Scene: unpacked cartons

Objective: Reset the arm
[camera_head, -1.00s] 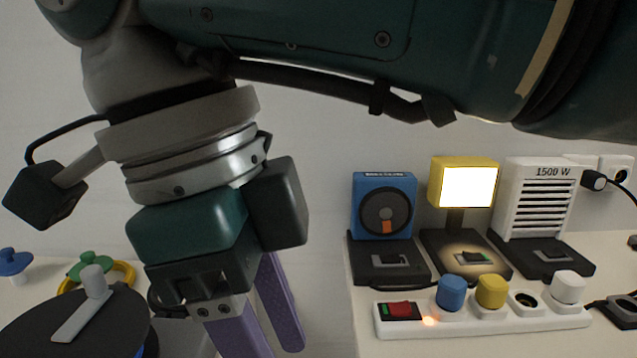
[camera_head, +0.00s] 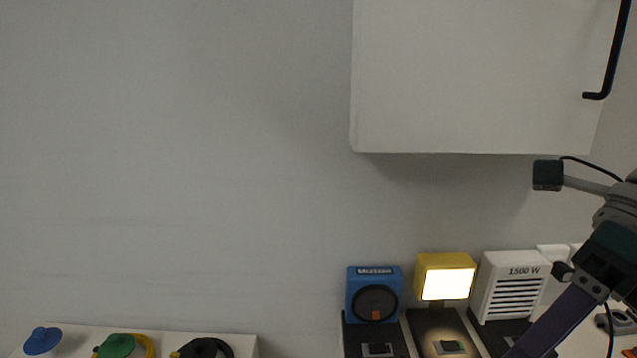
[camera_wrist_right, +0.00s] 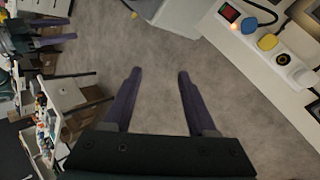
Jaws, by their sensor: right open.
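My right gripper (camera_head: 530,350) comes in from the right edge in the head view, its purple fingers pointing down-left in front of the counter devices. In the right wrist view my right gripper (camera_wrist_right: 158,75) has its two purple fingers wide apart with only grey floor between them. It is open and empty. A dark gripper with purple fingers, seemingly my left gripper (camera_wrist_right: 55,35), shows small at the upper left of the right wrist view; its opening is unclear. It does not show in the head view.
A blue fan (camera_head: 362,290), a lit yellow lamp (camera_head: 447,284) and a white 1500 W heater (camera_head: 513,285) stand on the right counter. A wall cabinet (camera_head: 470,80) hangs above. A power strip (camera_wrist_right: 295,68) and a cluttered table (camera_wrist_right: 68,97) show in the wrist view.

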